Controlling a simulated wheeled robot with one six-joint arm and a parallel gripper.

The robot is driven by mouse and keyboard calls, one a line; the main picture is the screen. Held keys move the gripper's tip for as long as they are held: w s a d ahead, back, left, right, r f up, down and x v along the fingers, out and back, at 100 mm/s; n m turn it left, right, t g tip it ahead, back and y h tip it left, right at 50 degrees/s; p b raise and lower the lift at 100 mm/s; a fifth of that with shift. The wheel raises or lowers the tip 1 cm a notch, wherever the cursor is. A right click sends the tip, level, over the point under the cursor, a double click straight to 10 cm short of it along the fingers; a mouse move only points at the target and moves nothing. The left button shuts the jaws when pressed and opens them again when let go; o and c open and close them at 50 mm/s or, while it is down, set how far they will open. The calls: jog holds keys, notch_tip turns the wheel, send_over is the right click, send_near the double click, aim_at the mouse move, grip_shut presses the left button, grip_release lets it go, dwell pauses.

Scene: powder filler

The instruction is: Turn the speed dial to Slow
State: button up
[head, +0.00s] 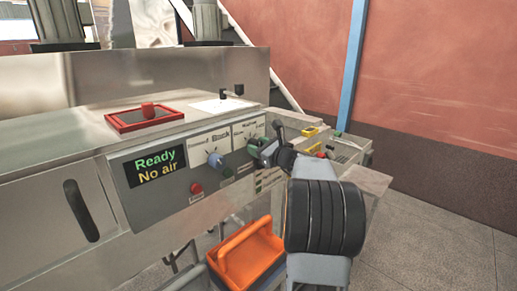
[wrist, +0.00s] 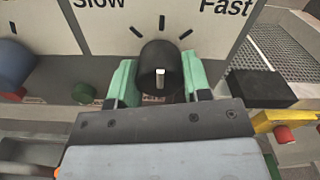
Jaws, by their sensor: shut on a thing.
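The black speed dial (wrist: 158,58) sits on a pale panel in the wrist view, with tick marks fanned around its top. "Slow" (wrist: 98,4) is printed at upper left and "Fast" (wrist: 226,7) at upper right. The white mark (wrist: 160,78) on the dial's face stands about upright, between the two words. My gripper (wrist: 160,82) has one green finger on each side of the dial and is shut on it. In the head view my gripper (head: 262,149) is at the right part of the control panel and hides most of the dial.
A blue knob (head: 215,160) and a red button (head: 196,189) are left of my gripper. A display (head: 156,166) reads "Ready" and "No air". An orange basket (head: 246,256) stands below the panel. A yellow-framed red button (wrist: 284,133) is at right in the wrist view.

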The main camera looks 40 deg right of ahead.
jog(key=n+b, duration=0.1)
jog(key=b, duration=0.2)
jog(key=shift+f+n+b, duration=0.35)
jog(key=shift+n, duration=0.05)
jog(key=shift+n+b, duration=0.9)
jog(key=shift+b, duration=0.35)
jog(key=n+b, duration=0.2)
jog(key=b, duration=0.2)
jog(key=shift+r+n, duration=0.1)
jog(key=shift+n, duration=0.3)
jog(key=shift+r+n+b, duration=0.15)
jog(key=shift+n+b, duration=0.85)
jog(key=shift+b, duration=0.05)
jog(key=shift+r, duration=0.1)
jog(key=o, duration=0.9)
jog(key=shift+s, duration=0.1)
